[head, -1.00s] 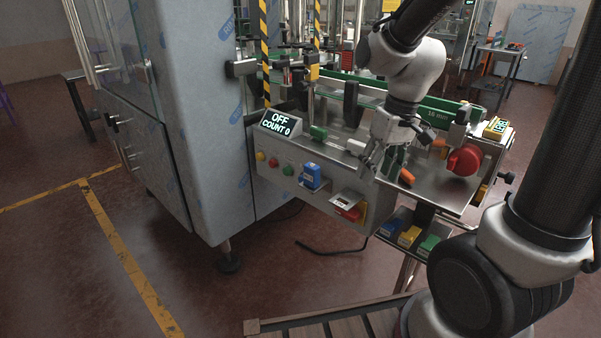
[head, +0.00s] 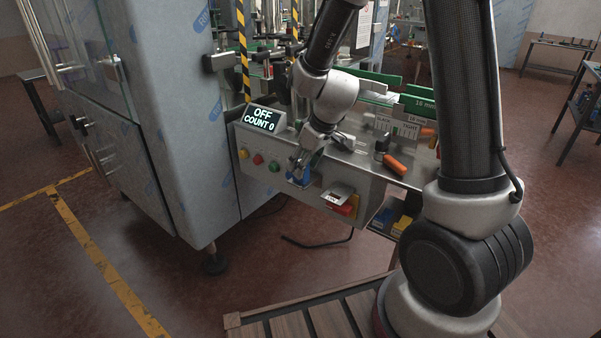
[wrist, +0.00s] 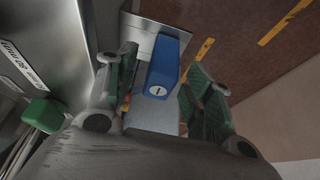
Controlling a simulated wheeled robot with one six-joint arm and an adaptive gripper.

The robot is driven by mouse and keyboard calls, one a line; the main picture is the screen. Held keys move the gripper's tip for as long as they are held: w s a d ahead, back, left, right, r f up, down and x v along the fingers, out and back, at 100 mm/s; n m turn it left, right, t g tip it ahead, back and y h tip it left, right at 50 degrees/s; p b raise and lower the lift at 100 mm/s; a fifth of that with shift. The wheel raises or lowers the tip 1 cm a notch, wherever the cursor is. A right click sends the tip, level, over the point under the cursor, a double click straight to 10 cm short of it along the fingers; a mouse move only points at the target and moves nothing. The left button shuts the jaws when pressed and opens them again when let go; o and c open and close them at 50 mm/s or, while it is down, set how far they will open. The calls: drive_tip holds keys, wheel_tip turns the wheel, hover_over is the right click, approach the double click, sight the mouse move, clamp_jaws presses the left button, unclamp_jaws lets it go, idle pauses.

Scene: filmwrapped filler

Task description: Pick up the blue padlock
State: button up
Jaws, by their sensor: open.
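The blue padlock (wrist: 168,62) shows in the wrist view as a blue block with a round keyhole face, in front of a bare metal plate. In the head view the blue padlock (head: 304,180) is at the front of the machine's control panel, partly hidden by my gripper (head: 298,166). My gripper (wrist: 160,72) is open, with one green-padded finger on each side of the padlock in the wrist picture. I cannot tell whether either finger touches it.
A holder with red and yellow items (head: 343,205) sits just right of the padlock. The OFF display (head: 263,119) and coloured buttons (head: 258,159) are to the left. An orange-handled tool (head: 394,164) lies on the machine top.

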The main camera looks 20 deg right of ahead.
drive_tip(key=x, duration=0.2)
drive_tip(key=shift+f, duration=0.35)
clamp_jaws()
drive_tip(key=shift+r, duration=0.1)
